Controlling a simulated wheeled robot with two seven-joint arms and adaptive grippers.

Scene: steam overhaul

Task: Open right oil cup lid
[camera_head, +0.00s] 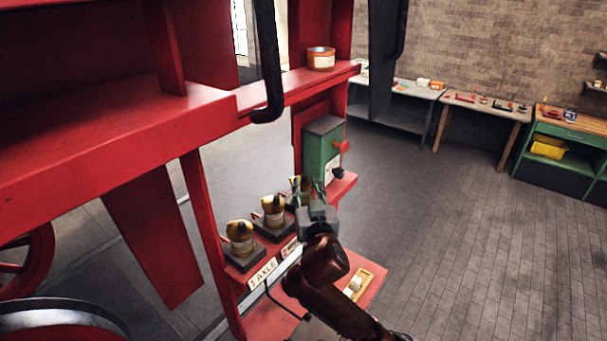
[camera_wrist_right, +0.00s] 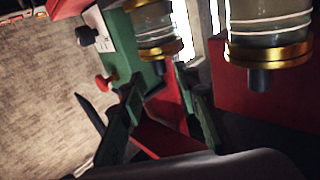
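Several brass-and-glass oil cups stand in a row on the red shelf: the near cup (camera_head: 240,243), the middle cup (camera_head: 273,213) and the right, far cup (camera_head: 296,186). My right gripper (camera_head: 316,188) is at the far cup and partly hides it. In the right wrist view, which is upside down, my gripper's green fingers (camera_wrist_right: 158,82) are spread apart, with nothing held. The far cup (camera_wrist_right: 154,32) shows just beyond the fingertips, with its brass lid and dark knob facing them. The lid looks closed; contact cannot be told. The middle cup (camera_wrist_right: 268,28) is beside it. My left gripper is not in view.
A green box (camera_head: 321,150) with a red knob (camera_head: 341,147) stands just behind the far cup. A small wooden tray (camera_head: 358,284) is on the shelf below my right arm. Red beams stand on the left. Workbenches (camera_head: 484,105) line the back wall; floor on the right is clear.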

